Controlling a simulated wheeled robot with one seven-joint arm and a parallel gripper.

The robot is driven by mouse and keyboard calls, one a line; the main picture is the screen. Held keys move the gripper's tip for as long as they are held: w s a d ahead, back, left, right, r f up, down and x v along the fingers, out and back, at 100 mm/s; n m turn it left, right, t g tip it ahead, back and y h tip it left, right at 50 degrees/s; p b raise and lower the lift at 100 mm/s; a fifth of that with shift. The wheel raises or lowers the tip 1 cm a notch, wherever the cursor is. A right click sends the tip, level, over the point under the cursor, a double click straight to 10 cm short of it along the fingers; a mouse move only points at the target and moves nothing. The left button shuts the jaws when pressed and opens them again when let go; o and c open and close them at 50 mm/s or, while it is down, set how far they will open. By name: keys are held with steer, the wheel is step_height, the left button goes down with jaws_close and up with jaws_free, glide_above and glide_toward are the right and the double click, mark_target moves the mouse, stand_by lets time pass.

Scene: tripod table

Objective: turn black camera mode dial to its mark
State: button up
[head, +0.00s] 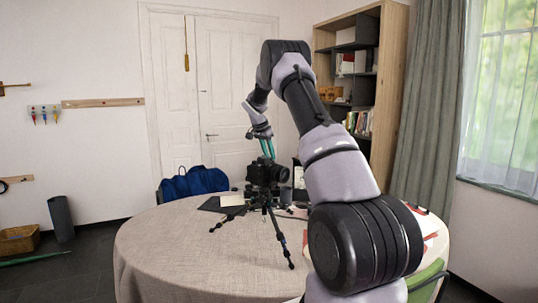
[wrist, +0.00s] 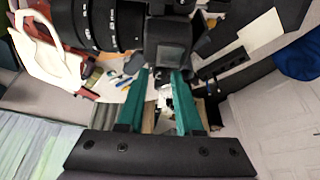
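The black camera (head: 262,173) stands upright on a small tripod (head: 268,207) on the round table, its lens facing right in the head view. My gripper (head: 269,156) points down just above the camera's top. In the wrist view, the camera's lens (wrist: 98,24) and dark body (wrist: 168,42) fill the top of the picture. My gripper's two teal fingers (wrist: 160,72) are apart, with a gap between them and nothing visibly held. The tips end near the camera body; I cannot tell whether they touch it. I cannot make out the mode dial or its mark.
The table (head: 165,255) has a beige cloth, clear at the front left. A dark flat item and a pale notebook (head: 232,200) lie left of the tripod. A blue bag (head: 193,183) sits behind the table. Papers and small items lie at the right, partly behind my arm.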

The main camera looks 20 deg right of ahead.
jaws_close()
steer(key=shift+s+n+t+y, duration=0.1)
steer(key=shift+n+t+y, duration=0.3)
steer(key=shift+n, duration=1.1)
steer(key=shift+o, duration=2.4)
jaws_free()
steer(key=v, duration=1)
steer(key=shift+s+r, duration=0.2)
steer(key=shift+r, duration=0.15)
steer(key=shift+a, duration=0.15)
